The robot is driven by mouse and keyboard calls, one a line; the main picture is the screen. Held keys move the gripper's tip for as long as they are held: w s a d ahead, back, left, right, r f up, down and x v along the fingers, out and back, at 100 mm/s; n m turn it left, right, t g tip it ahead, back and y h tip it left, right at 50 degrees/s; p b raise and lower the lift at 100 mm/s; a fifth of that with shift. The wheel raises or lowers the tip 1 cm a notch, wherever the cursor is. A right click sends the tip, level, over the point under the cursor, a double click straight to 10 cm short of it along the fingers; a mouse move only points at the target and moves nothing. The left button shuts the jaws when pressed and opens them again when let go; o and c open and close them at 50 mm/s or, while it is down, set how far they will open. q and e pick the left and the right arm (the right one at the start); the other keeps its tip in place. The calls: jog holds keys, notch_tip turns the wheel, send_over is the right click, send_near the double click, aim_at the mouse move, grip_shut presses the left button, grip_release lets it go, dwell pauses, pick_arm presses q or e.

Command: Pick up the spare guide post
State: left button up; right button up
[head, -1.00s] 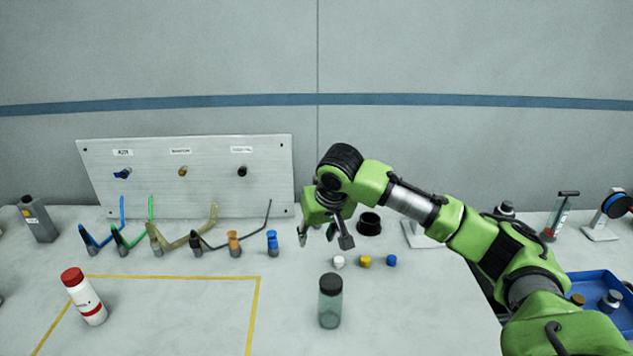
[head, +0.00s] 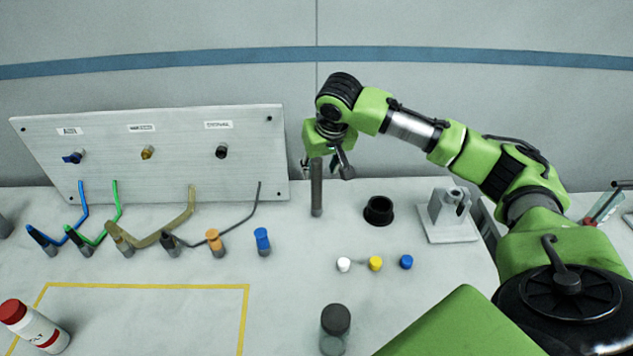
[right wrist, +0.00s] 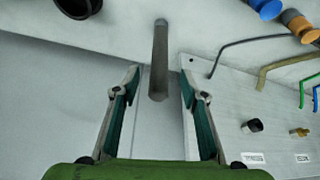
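The spare guide post, which I take to be the grey rod (head: 316,188), stands upright on the table just right of the label panel. Its upper end is close to my right gripper (head: 326,170). In the right wrist view the post (right wrist: 159,62) lies between the lines of the two fingers, with its near end at the gap between the fingertips (right wrist: 158,76). The fingers are wide apart, with a clear gap on both sides of the post. My left gripper is not in view.
The panel (head: 105,125) with three pegs stands left of the post. A black cup (head: 378,210) and a grey slotted holder (head: 452,208) are on the right. White (head: 344,264), yellow (head: 375,263) and blue (head: 406,262) caps lie in front.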

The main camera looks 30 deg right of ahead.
aim_at(318, 175)
jog(key=x, duration=0.4)
jog(key=shift+w+d, duration=0.1)
jog(key=shift+w, duration=0.05)
jog(key=shift+w+f+p, duration=0.15)
jog(key=shift+f+p, duration=0.2)
jog(key=shift+f, duration=0.15)
jog(key=p+x, duration=0.1)
jog(key=x, duration=0.3)
jog(key=shift+f, duration=0.35)
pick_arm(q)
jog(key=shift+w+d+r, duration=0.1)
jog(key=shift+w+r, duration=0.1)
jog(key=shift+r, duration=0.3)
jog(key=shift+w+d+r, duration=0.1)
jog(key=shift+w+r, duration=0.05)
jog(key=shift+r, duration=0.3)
pick_arm(e)
jog(key=shift+r, duration=0.1)
grip_shut()
